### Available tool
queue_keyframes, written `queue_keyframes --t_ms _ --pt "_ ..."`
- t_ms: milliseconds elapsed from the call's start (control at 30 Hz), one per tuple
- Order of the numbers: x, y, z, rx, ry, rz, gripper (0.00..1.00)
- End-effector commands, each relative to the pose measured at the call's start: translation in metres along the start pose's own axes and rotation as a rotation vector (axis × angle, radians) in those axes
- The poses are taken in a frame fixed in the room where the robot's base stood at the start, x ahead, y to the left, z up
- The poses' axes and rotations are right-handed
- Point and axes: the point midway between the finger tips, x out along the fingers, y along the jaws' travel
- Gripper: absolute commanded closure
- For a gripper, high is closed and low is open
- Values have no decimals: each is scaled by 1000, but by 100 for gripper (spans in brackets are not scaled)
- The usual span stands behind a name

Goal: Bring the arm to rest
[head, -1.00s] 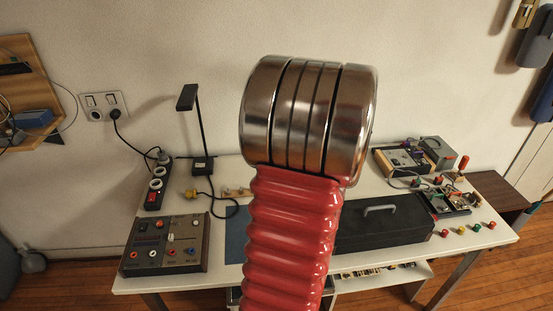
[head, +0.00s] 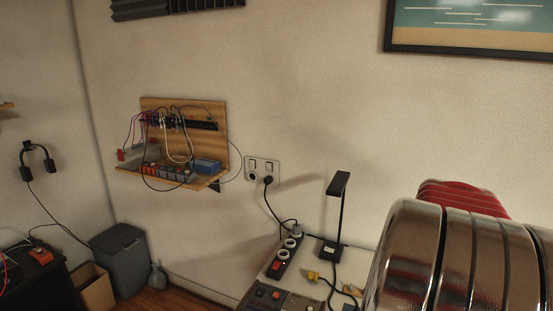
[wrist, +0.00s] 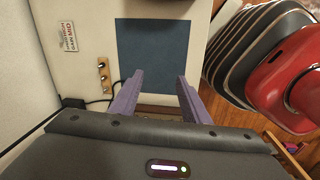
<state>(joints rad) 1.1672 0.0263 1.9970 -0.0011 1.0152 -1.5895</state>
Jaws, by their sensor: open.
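My gripper (wrist: 157,92) shows in the wrist view as two purple fingers. They stand apart with nothing between them. Beyond the fingertips lies a blue mat (wrist: 152,48) on the white table (wrist: 97,30). My arm's metal and red ribbed parts fill the lower right of the head view, and a red and metal part shows at the right of the wrist view. My gripper itself is not in the head view.
A black desk lamp (head: 339,215) and a power strip (head: 285,258) stand on the table, beside a control box (head: 275,298). A wooden wall shelf (head: 215,140) holds wired parts. A grey bin (head: 122,258) stands on the floor. The wall's middle is bare.

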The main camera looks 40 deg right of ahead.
Motion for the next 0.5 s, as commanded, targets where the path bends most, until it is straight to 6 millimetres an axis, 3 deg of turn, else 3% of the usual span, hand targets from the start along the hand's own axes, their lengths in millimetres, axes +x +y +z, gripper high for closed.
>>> queue_keyframes --t_ms 33,200,500 --pt "-6 -6 -19 3 5 14 58" --pt "-23 -26 -70 47 25 52 58" --pt "-48 -77 -146 126 87 106 58"
